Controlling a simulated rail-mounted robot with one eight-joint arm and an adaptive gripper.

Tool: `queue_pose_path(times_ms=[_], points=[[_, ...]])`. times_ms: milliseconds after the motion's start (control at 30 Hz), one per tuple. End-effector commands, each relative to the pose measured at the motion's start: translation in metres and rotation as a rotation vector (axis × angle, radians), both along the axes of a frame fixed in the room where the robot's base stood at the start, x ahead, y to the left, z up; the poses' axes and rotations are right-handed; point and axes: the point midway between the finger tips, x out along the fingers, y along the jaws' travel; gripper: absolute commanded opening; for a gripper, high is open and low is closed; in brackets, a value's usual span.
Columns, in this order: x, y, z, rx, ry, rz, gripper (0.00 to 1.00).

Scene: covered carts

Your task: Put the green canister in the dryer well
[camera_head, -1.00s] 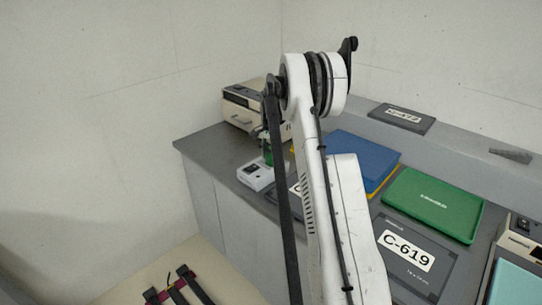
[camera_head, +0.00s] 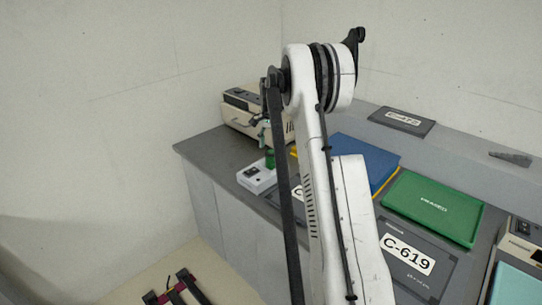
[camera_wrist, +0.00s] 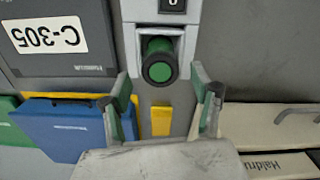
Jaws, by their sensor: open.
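The green canister (camera_wrist: 159,62) stands in the recessed well of a small pale device, the likely dryer (camera_wrist: 188,42), in the wrist view. Its green round end faces the camera and its darker side shows behind. How deep it sits I cannot tell. In the head view the canister (camera_head: 270,159) is a small green shape at the white device (camera_head: 256,178), partly behind my arm. My gripper (camera_wrist: 161,100) is open and empty, its two fingers spread to either side, apart from the canister.
A beige machine (camera_head: 240,110) stands at the back left of the counter. A blue tray (camera_head: 362,155), a green tray (camera_head: 434,205) and a dark C-619 panel (camera_head: 412,262) lie to the right. A yellow strip (camera_wrist: 161,121) shows between my fingers.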

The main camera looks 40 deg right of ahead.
Motion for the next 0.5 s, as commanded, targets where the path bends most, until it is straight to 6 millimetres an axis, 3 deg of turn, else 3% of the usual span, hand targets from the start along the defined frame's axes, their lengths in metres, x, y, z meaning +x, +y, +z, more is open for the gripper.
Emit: queue_pose_path(times_ms=[200,500], points=[[0.000,0.000,0.039,0.000,0.000,0.000,0.59],[0.000,0.007,0.065,-0.004,-0.005,0.014,0.59]])
